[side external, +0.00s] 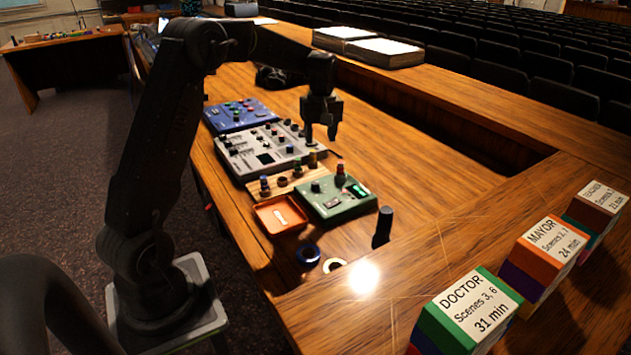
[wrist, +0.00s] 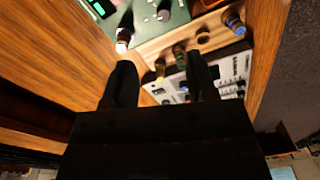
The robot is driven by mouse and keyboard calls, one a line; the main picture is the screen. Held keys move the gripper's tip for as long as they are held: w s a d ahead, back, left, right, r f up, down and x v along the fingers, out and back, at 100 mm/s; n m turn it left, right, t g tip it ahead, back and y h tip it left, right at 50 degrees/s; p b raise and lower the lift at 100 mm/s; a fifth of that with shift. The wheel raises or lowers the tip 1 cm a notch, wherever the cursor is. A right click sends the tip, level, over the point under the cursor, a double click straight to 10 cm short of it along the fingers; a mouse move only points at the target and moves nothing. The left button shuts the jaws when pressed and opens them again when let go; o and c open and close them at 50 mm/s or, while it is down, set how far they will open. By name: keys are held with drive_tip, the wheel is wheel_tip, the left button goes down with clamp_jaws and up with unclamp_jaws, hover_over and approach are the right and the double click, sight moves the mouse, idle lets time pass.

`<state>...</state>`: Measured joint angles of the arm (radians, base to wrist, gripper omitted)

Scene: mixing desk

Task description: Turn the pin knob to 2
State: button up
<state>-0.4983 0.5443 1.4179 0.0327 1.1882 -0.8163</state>
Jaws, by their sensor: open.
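A green box (side external: 330,211) on the desk carries a black knob (side external: 315,187), a red-topped knob (side external: 340,176) and a lit green display (side external: 361,190). I cannot tell which knob is the pin knob, nor read its setting. The box also shows at the top of the wrist view (wrist: 178,14).
A wooden strip (side external: 268,186) holds several coloured pegs next to the grey mixer (side external: 238,153). A blue panel (side external: 240,116) lies behind. An orange tray (side external: 264,220), a black cylinder (side external: 383,226) and two rings (side external: 307,253) are in front. Labelled blocks (side external: 470,308) stand at right. Desk right of the gripper is clear.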

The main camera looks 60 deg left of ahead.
sight(315, 183)
drive_tip(key=shift+n, duration=0.4)
drive_tip(key=f, duration=0.5)
drive_tip(key=a+f, duration=0.1)
drive_tip(key=f, duration=0.4)
drive_tip(key=a+f, duration=0.1)
drive_tip(key=f, duration=0.4)
drive_tip(key=shift+s+f, duration=0.1)
drive_tip(key=shift+f, duration=0.25)
drive_tip(key=c, duration=0.9)
